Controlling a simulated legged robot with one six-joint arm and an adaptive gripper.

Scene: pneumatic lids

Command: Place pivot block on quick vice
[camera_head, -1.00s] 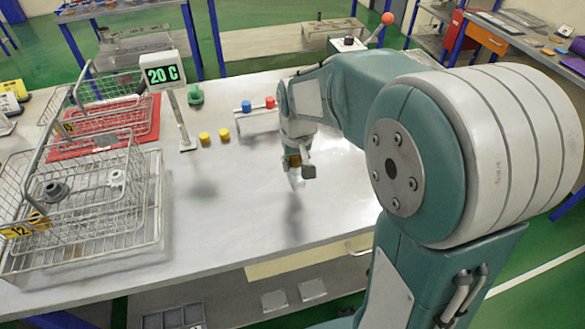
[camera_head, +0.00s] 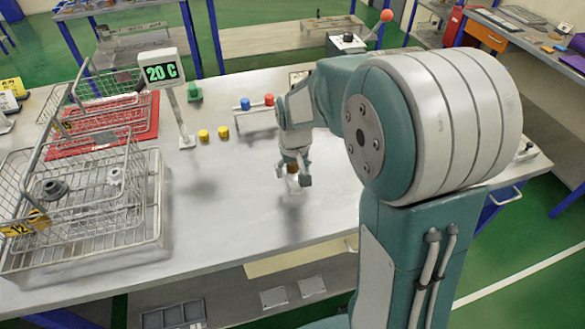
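My gripper (camera_head: 293,181) hangs above the middle of the steel table, fingers pointing down. Its dark fingertips look spread. A small brass-coloured piece (camera_head: 292,168) shows between the fingers, with something pale below it. I cannot tell whether these are a held part or part of the gripper. I cannot single out the pivot block or the quick vice with certainty. A grey device with a red-balled lever (camera_head: 347,43) stands behind my arm at the back and may be a clamp. My arm hides part of the table's right side.
Wire baskets (camera_head: 85,205) holding grey parts stand at the left. A red mat (camera_head: 100,137), a 20 C display (camera_head: 160,74), two yellow cylinders (camera_head: 213,134) and a stand with blue and red knobs (camera_head: 256,117) are further back. The front middle of the table (camera_head: 225,225) is clear.

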